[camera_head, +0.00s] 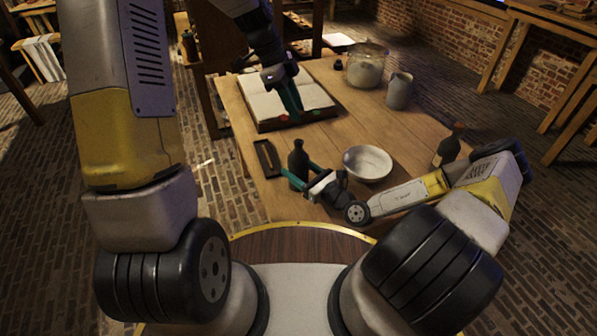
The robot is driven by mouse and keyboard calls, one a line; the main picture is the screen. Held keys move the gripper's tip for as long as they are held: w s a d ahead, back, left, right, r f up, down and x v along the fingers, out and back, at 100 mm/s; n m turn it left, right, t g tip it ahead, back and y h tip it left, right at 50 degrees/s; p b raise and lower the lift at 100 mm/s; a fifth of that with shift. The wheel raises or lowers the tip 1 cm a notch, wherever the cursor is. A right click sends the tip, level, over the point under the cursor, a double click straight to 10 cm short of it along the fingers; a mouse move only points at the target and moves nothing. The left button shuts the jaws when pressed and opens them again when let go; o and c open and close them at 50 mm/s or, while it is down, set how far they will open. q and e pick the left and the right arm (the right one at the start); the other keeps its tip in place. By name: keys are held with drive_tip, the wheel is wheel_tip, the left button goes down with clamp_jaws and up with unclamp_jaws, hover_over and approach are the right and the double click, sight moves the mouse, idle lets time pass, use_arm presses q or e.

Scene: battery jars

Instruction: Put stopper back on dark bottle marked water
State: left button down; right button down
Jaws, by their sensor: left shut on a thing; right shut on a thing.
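A dark bottle (298,158) stands upright near the front left of the wooden table. My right gripper (302,176) comes in low from the right and is shut on this bottle, one teal finger on each side. My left gripper (292,108) points down above the open book, behind the bottle. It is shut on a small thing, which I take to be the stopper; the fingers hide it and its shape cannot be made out. A second dark bottle (447,149) with a pale label stands at the table's right. Lettering on either bottle is too small to read.
The open book (262,103) lies at the back left of the table (345,130). A white bowl (367,163) stands just right of the held bottle. A dark narrow tray (267,158) lies to its left. A glass jar (366,68) and a grey jug (399,91) stand at the back right.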

use_arm(q)
hover_over(300, 142)
drive_tip(key=a, duration=0.1)
drive_tip(key=shift+w+a+f, duration=0.15)
drive_tip(key=shift+f, duration=2.3)
drive_tip(key=shift+f, duration=0.9)
drive_tip(key=shift+f, duration=0.7)
drive_tip(key=c, duration=1.1)
unclamp_jaws()
drive_tip(key=v, duration=1.2)
